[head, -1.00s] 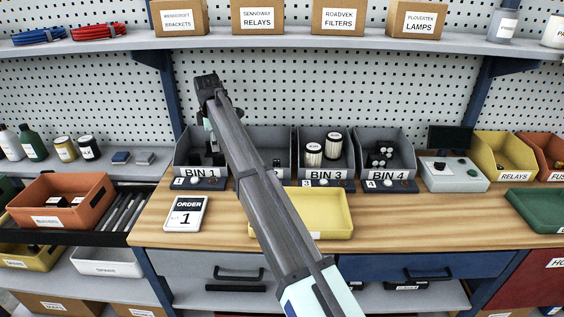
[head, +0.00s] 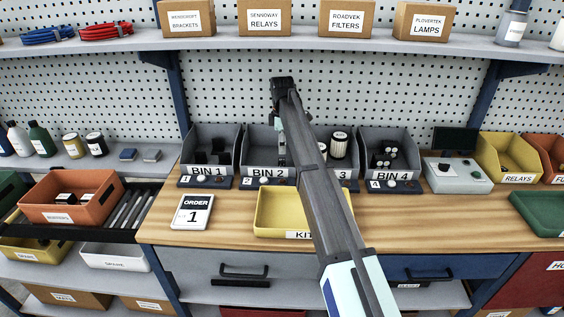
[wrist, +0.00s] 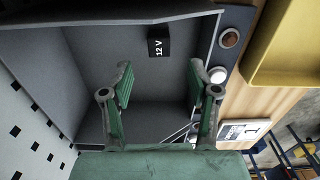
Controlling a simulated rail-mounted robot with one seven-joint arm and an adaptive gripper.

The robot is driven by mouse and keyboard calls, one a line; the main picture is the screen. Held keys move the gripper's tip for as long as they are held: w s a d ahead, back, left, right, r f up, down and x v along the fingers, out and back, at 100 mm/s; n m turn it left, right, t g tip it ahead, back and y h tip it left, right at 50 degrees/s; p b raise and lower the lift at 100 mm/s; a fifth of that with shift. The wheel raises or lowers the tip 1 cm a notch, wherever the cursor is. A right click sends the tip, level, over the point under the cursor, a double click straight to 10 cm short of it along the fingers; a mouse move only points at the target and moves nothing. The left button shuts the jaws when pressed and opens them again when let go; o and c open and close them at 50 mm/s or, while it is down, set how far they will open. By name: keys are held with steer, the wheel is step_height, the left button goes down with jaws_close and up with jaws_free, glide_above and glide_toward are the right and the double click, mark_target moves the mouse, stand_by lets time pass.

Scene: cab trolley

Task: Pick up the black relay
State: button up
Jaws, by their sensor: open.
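A small black block marked "12 V" (wrist: 159,41), which looks like the black relay, lies on the grey floor of bin 2 (head: 268,172) in the wrist view. In the head view it is hidden behind my arm and gripper. My gripper (wrist: 160,66) is open and empty. Its two green fingers point into the bin, and the block shows just beyond the fingertips, centred between them, not touching either. In the head view my gripper (head: 282,155) hangs over bin 2.
Bin 1 (head: 208,171) holds dark blocks. Bin 3 holds white-and-black cylinders (head: 339,146); bin 4 (head: 393,174) holds black-and-white parts. A yellow kit tray (head: 270,232) lies in front. An order card (head: 194,212) stands to its left. Bin walls rise around my gripper.

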mark_target(282, 160)
steer(key=shift+f+p, duration=1.35)
steer(key=shift+f, duration=2.65)
jaws_close()
